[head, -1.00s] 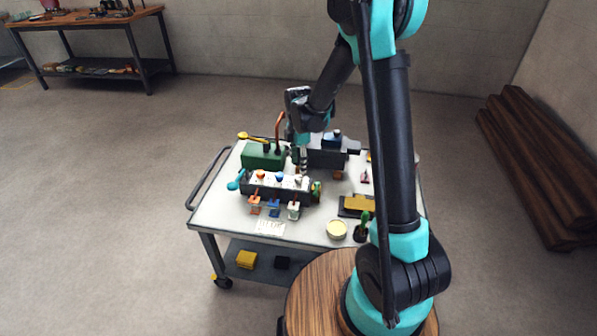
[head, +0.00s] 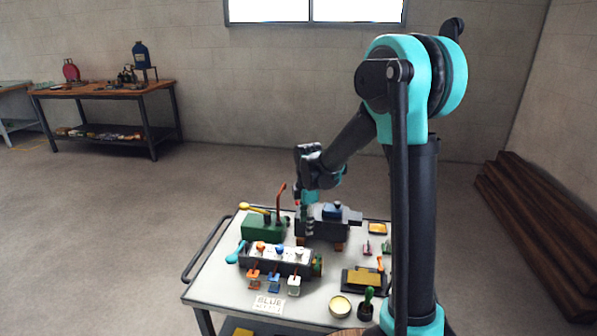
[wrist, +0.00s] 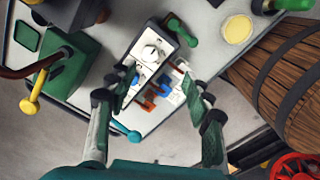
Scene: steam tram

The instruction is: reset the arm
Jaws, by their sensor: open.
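My gripper (head: 307,212) hangs fingers-down above the work cart (head: 225,297), behind and above the manifold block with coloured knobs (head: 276,261). In the wrist view my gripper (wrist: 160,88) has its fingers spread on either side of the picture, with nothing held between them. Below and beyond them are the white-topped block (wrist: 150,52) and its small orange and blue tags. My arm (head: 408,180) rises at the right and bends over toward the cart.
A green box with a yellow-knobbed lever (head: 262,226) and a dark grey machine (head: 325,222) stand close behind the block. A round tin (head: 340,306) and yellow-topped tray (head: 362,279) are at right. A wooden barrel (wrist: 280,75) is beside the cart. Air above is free.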

